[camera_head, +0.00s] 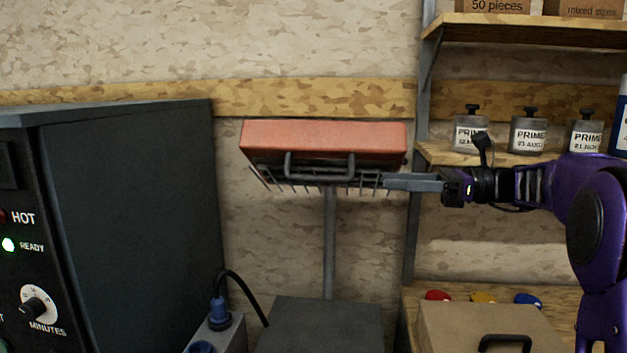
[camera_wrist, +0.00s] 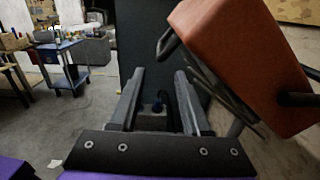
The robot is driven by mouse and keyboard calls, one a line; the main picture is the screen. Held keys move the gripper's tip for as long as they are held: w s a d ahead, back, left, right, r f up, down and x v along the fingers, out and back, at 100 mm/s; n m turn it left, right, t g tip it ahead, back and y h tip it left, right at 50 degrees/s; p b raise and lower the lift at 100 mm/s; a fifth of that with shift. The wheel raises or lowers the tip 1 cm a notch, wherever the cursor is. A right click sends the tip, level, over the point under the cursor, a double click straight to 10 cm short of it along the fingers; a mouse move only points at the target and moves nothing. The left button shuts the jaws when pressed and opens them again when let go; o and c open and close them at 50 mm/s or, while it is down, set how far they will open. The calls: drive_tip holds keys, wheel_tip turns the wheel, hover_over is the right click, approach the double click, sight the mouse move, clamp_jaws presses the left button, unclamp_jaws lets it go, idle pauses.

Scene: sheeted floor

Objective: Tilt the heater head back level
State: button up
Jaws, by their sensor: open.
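The heater head (camera_head: 325,138) is an orange-red box on a thin grey post (camera_head: 329,245). It looks tilted, with the wire guard on its underside partly showing. A grey U-shaped handle (camera_head: 320,179) hangs at its front. My gripper (camera_head: 386,183) comes in from the right, its fingers pointing left near the guard's right end, below the head. In the wrist view the fingers (camera_wrist: 159,76) are apart with nothing held between them. The head (camera_wrist: 240,60) fills the upper right there, beside and above the right finger. Whether a finger touches the guard cannot be told.
A dark oven-like cabinet (camera_head: 130,200) stands at the left. A shelf (camera_head: 520,155) with grey primer tins is behind my arm at the right. A grey box (camera_head: 325,325) and a tan case (camera_head: 490,325) sit low in front. Open floor (camera_wrist: 75,120) shows in the wrist view.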

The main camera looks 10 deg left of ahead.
drive_tip(key=b, duration=0.2)
approach(290, 177)
drive_tip(key=a, duration=0.5)
drive_tip(key=shift+w+a+f, duration=0.1)
drive_tip(key=shift+w, duration=0.05)
drive_tip(key=shift+p, duration=0.3)
drive_tip(key=shift+w, duration=0.1)
clamp_jaws()
idle(0.7)
